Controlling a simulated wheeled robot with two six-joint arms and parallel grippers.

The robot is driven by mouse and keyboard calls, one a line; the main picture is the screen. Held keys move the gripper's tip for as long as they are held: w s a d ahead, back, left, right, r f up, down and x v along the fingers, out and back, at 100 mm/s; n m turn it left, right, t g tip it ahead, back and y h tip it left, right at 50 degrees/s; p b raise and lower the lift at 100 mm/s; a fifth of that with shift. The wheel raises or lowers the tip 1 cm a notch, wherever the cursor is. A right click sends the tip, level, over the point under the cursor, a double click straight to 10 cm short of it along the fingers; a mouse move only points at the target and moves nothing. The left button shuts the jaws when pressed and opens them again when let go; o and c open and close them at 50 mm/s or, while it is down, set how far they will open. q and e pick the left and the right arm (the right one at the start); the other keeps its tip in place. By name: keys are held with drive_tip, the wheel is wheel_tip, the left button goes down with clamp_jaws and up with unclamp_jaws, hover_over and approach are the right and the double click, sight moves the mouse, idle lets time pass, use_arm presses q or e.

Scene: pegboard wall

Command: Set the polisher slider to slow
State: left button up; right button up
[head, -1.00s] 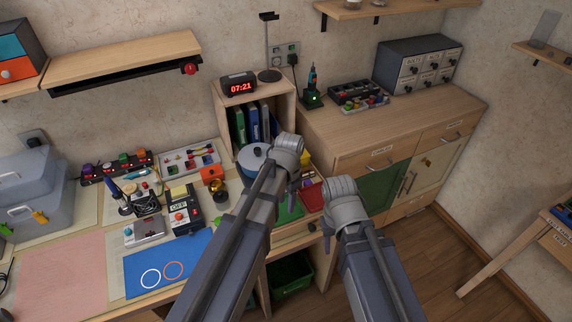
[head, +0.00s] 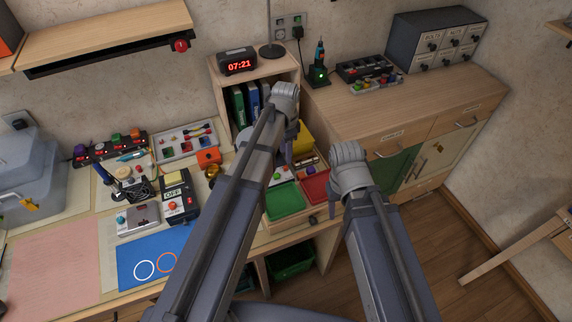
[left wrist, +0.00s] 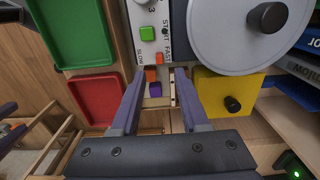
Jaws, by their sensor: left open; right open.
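The polisher shows in the left wrist view, with a large grey disc (left wrist: 245,28) and a pale control panel (left wrist: 136,14) beside it.
A green tray (head: 286,201) and a red tray (head: 315,188) lie close to the left gripper. A yellow box with a black knob (left wrist: 228,88) adjoins the disc. An orange block (left wrist: 150,73) and a purple block (left wrist: 155,90) lie between the fingers. A shelf cubby (head: 226,72) stands behind.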

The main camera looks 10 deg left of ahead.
sight(286, 166)
use_arm(q)
wheel_tip(286, 166, down, 7)
drive_tip(key=b, duration=0.6)
drive_tip(key=shift+r, duration=0.1)
drive_tip(key=shift+c, duration=0.2)
clamp_jaws()
idle(0.9)
